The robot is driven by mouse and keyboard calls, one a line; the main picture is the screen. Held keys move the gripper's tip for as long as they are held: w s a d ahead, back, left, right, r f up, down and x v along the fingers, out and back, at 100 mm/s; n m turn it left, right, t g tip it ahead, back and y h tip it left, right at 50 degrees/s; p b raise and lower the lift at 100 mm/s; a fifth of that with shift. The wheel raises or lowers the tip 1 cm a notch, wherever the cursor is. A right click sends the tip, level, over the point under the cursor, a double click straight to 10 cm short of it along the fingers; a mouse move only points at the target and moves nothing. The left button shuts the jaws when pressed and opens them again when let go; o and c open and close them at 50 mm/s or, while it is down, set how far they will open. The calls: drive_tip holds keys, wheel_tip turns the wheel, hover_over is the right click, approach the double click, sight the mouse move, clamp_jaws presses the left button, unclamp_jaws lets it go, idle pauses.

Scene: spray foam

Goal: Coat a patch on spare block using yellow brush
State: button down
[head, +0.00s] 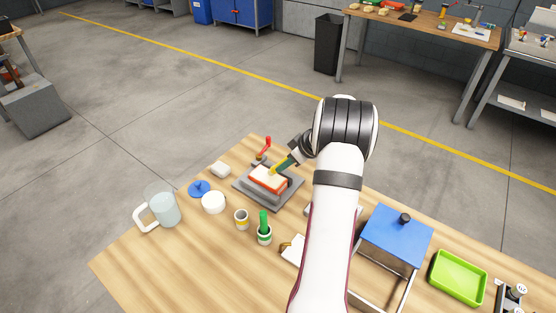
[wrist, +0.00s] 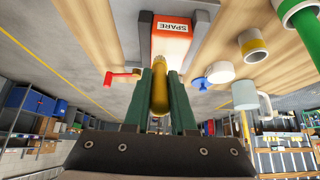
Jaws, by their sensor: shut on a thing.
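The spare block (head: 267,181) is orange-red with a pale top and sits in a grey fixture (head: 283,195) on the wooden table. In the wrist view the block (wrist: 172,43) shows a white "SPARE" label. My gripper (head: 287,161), with dark green fingers, is shut on the yellow brush (head: 274,169). In the wrist view my gripper (wrist: 160,92) holds the brush's yellow handle (wrist: 160,97) between its fingers. The brush is tilted, with its lower end at the block's top far edge.
A red-handled lever (head: 266,146) stands behind the fixture. A blue-topped stand (head: 397,236) and green tray (head: 458,276) are right.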

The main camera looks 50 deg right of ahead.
drive_tip(key=shift+s+r, duration=0.2)
drive_tip(key=shift+r, duration=1.15)
drive_tip(key=shift+s+r, duration=0.25)
drive_tip(key=shift+r, duration=1.05)
drive_tip(key=shift+s+r, duration=0.2)
drive_tip(key=shift+r, duration=1.15)
drive_tip(key=w+a+r, duration=0.4)
drive_tip(key=a, duration=0.6)
drive_tip(key=w+a+r, duration=0.3)
drive_tip(key=a+r, duration=0.1)
drive_tip(key=a, duration=0.6)
drive_tip(key=w+a+r, duration=0.3)
drive_tip(key=w+a, duration=0.1)
drive_tip(key=a, duration=0.7)
drive_tip(key=s+a+r, duration=0.3)
drive_tip(key=a+r, duration=0.1)
drive_tip(key=a, duration=0.7)
drive_tip(key=shift+r, duration=0.1)
